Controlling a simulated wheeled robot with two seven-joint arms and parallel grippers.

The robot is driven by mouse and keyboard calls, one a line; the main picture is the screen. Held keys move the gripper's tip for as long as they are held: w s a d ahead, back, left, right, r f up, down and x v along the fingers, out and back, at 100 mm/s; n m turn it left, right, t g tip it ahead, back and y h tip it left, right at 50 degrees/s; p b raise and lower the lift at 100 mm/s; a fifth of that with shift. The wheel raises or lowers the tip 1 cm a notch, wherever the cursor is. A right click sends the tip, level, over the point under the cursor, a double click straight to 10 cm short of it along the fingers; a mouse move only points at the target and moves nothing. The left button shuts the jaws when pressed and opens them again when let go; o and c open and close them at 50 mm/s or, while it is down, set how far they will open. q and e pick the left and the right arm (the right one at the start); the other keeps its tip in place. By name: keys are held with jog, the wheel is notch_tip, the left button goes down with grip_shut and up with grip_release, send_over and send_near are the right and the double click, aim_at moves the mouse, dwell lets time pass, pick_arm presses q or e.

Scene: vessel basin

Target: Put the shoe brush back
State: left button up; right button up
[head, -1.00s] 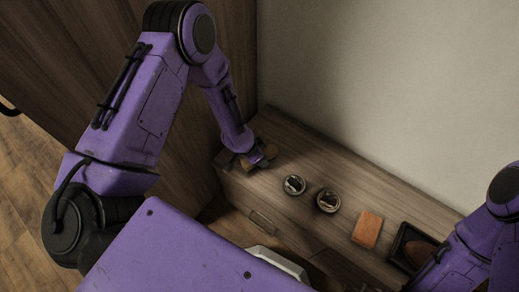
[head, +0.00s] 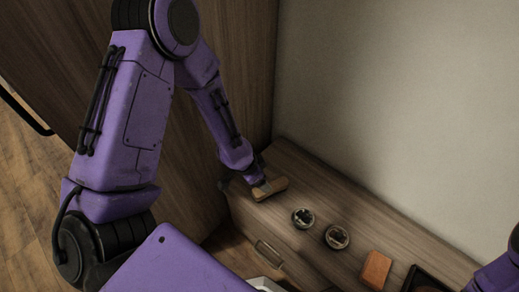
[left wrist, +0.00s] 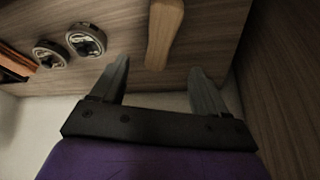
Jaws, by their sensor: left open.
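The shoe brush (head: 271,189), with a light wooden back, lies on the far left end of the wooden bench top. In the left wrist view the brush (left wrist: 163,32) runs from the top edge down to between the fingertips, with clear space on both sides. My left gripper (head: 255,184) is at the brush's left side in the head view, and its fingers partly cover that end. The left wrist view shows this gripper (left wrist: 159,70) open and empty. The brush's bristles are hidden. Only a piece of my right arm shows; its gripper is out of frame.
Two round tins, one (head: 303,218) and another (head: 337,237), stand on the bench (head: 305,178) right of the brush. Further right are an orange block (head: 376,269) and a dark tray (head: 425,279), cut off below. A wall is behind; a wood panel (left wrist: 290,90) is close left.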

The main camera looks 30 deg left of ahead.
pick_arm(q)
jog(key=s+a+f+n+y, duration=0.2)
jog(key=s+f+n, duration=0.1)
jog(key=s, duration=0.3)
jog(key=s+a+f+n+y, duration=0.1)
jog(key=s+f+n, duration=0.2)
jog(key=s+n, duration=0.2)
jog(key=s+a+f+n+y, duration=0.2)
jog(key=s+f+n, duration=0.1)
jog(key=s, duration=0.6)
jog(key=shift+s+a+n+g+y, duration=0.25)
jog(key=shift+a+n+g+y, duration=0.1)
jog(key=shift+n, duration=0.55)
